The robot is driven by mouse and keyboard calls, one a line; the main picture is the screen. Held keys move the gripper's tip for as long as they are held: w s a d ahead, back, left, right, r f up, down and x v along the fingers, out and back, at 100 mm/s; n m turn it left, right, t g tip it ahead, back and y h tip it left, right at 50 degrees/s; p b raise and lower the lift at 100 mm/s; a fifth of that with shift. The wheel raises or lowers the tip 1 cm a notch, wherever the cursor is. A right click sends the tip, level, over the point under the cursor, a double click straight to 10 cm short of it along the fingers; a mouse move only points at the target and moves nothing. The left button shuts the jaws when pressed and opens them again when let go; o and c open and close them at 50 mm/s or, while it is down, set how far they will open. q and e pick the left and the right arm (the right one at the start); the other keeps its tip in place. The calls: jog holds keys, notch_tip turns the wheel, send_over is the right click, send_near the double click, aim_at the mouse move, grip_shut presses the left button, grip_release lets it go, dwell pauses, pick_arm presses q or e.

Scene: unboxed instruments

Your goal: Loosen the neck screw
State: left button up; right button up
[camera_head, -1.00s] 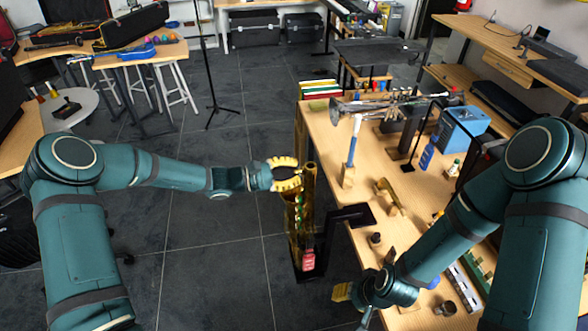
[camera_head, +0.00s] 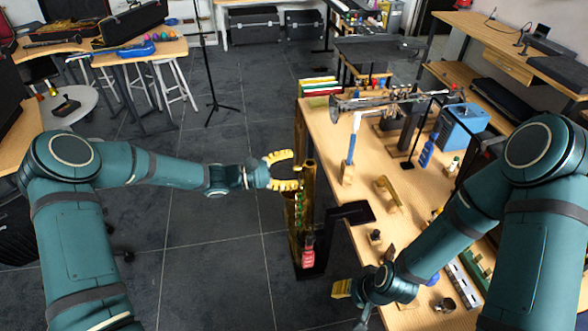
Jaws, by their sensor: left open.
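A brass saxophone (camera_head: 307,190) stands upright in a dark stand at the left edge of the workbench (camera_head: 330,150). Its open top end is at about the height of my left gripper. The neck screw is too small to make out. My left gripper (camera_head: 290,171), with yellow fingers, is open just left of the saxophone's top. Its fingers point toward the tube; I cannot tell whether they touch it. My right gripper (camera_head: 340,290) is low, at the near left edge of the bench. Only part of its yellow finger shows, so its opening is unclear.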

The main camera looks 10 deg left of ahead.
pick_arm(q)
jog(key=v, duration=1.1)
jog(key=shift+a, duration=0.15)
jog(key=shift+s, duration=0.1)
jog(key=s+d+f+m+g+y, duration=0.1)
jog(key=s+d+f+m+y, duration=0.3)
jog(key=s+f, duration=0.5)
jog(key=s+d+f+m+g+y, duration=0.2)
jog(key=s+d+f+m+y, duration=0.2)
jog(key=s+f+m+y, duration=0.4)
notch_tip(320, 180, down, 4)
jog(key=shift+s+r+m+g+y+b, duration=0.3)
jog(key=shift+s+y, duration=0.4)
jog(key=shift+s, duration=0.55)
